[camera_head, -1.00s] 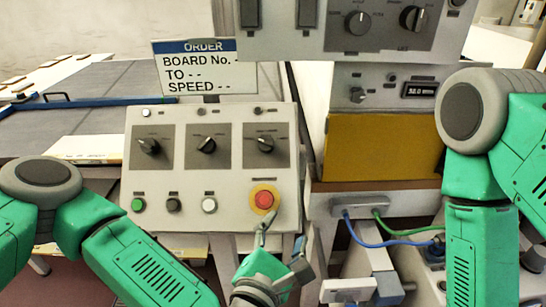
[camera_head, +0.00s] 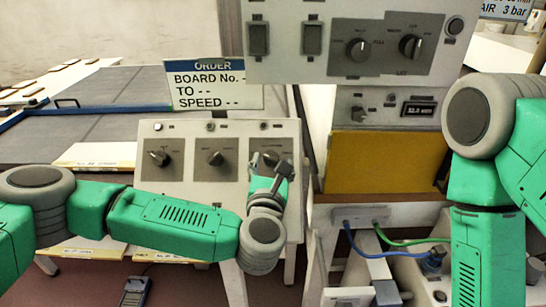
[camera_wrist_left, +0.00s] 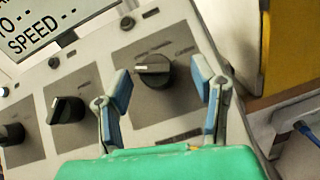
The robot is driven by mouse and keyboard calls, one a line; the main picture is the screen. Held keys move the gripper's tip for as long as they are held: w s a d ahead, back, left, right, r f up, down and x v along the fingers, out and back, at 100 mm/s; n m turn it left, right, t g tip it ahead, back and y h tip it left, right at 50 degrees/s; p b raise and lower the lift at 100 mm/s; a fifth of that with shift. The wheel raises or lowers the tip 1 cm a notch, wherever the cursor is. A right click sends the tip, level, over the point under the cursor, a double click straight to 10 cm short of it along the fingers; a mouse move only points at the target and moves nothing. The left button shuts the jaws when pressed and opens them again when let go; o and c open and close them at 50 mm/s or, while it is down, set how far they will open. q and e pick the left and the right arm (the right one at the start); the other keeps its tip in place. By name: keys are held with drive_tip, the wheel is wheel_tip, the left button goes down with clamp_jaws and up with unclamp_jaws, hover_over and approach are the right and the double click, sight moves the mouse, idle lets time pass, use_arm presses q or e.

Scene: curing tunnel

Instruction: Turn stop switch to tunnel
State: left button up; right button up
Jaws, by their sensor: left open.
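The grey control panel (camera_head: 226,128) carries three black rotary switches in a row: a left one (camera_head: 158,158), a middle one (camera_head: 216,158) and a right one (camera_head: 270,157). Their labels are too small to read. My left gripper (camera_head: 272,174) is open in front of the right switch. In the left wrist view the right switch (camera_wrist_left: 152,70) lies between and just beyond the spread fingers of the gripper (camera_wrist_left: 164,84), with no clear contact. Its white mark points to the left of that picture. My right gripper is out of view.
An order sign (camera_head: 212,84) stands behind the panel. A second panel (camera_head: 375,45) with more switches hangs above, and a yellow plate (camera_head: 385,162) stands to the right. Blue and green cables (camera_head: 400,240) lie below it. My left forearm hides the panel's lower buttons.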

use_arm(q)
drive_tip(key=shift+w+a, duration=0.2)
drive_tip(key=shift+w, duration=0.55)
drive_tip(key=shift+d, duration=0.1)
drive_tip(key=c, duration=1.1)
drive_tip(key=shift+c, duration=0.2)
